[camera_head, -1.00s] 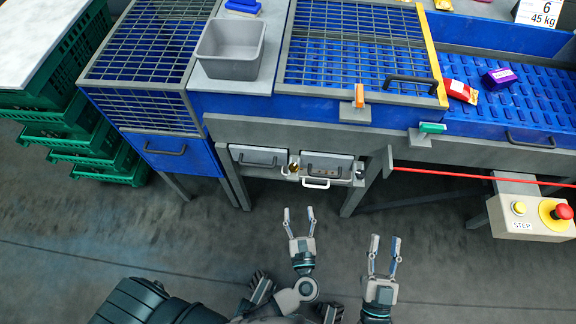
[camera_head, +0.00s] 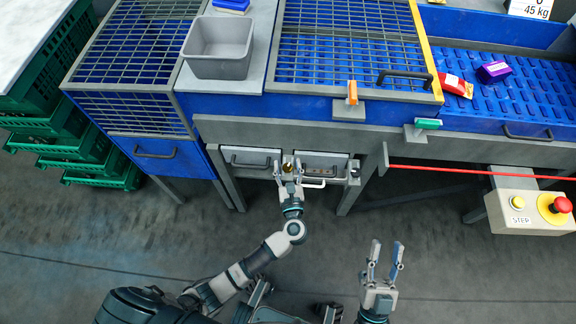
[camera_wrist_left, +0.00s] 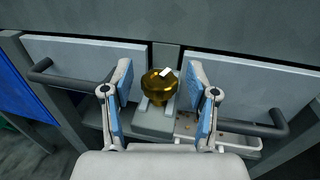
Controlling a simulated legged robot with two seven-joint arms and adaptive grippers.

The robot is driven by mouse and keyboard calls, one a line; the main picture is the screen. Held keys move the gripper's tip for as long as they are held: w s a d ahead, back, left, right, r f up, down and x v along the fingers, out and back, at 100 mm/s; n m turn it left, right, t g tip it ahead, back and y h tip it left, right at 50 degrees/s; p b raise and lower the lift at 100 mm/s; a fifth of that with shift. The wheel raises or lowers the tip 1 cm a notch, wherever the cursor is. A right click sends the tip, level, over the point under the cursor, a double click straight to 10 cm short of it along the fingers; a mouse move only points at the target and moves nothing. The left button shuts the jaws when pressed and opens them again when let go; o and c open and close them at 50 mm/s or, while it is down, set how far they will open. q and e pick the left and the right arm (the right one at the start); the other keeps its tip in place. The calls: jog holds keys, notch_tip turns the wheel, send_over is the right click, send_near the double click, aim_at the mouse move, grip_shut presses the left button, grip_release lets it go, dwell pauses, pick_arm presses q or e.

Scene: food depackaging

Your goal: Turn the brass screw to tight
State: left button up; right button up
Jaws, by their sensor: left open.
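The brass screw (camera_wrist_left: 159,84) is a round golden knob with a pale mark on top, on a small grey block between two drawer fronts. In the head view the brass screw (camera_head: 287,168) is small and partly covered by my left gripper (camera_head: 288,167). In the left wrist view my left gripper (camera_wrist_left: 160,82) is open, with one blue-padded finger on each side of the screw and a visible gap to each finger. My right gripper (camera_head: 384,252) is open and empty, low over the floor, away from the screw.
A grey frame beam (camera_head: 270,130) runs above. A red bar (camera_head: 470,171) and a button box (camera_head: 528,212) are at the right. The floor in front is free.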

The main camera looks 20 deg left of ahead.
pick_arm(q)
jog(key=shift+c, duration=0.3)
grip_shut()
